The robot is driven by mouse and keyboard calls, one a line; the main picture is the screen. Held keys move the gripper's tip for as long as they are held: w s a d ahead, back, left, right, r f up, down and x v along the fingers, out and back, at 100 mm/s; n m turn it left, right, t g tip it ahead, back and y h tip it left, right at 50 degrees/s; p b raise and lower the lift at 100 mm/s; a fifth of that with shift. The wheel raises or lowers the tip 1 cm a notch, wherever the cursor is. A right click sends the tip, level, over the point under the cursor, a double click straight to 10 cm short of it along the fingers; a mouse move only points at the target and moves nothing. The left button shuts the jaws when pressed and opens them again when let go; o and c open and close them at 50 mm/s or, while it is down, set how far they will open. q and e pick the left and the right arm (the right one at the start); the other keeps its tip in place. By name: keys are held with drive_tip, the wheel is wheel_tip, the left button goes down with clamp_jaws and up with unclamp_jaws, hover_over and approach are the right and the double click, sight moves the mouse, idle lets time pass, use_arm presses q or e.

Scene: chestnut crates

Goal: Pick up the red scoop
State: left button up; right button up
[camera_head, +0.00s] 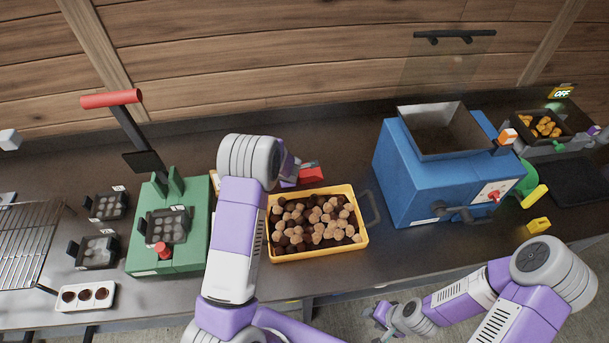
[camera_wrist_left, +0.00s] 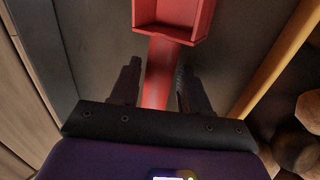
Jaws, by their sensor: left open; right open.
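The red scoop (camera_head: 311,174) lies on the dark counter behind the yellow crate, partly hidden by my left arm. In the left wrist view its open tray (camera_wrist_left: 172,14) is at the top, and its handle (camera_wrist_left: 158,70) runs down between my fingers. My left gripper (camera_wrist_left: 156,84) is open, with one finger on each side of the handle; I cannot tell whether they touch it. In the head view its fingers are hidden behind the arm. My right gripper (camera_head: 380,314) is open and empty, low in front of the counter, far from the scoop.
The yellow crate (camera_head: 318,254) full of chestnuts stands just in front of the scoop. A green press (camera_head: 140,258) is to the left, and a blue machine (camera_head: 390,160) to the right. A green scoop (camera_head: 527,178) lies further right. The wooden wall (camera_head: 250,50) is behind.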

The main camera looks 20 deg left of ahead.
use_arm(q)
clamp_jaws()
idle(0.3)
wheel_tip(320, 180, up, 10)
drive_tip(key=p, duration=0.7)
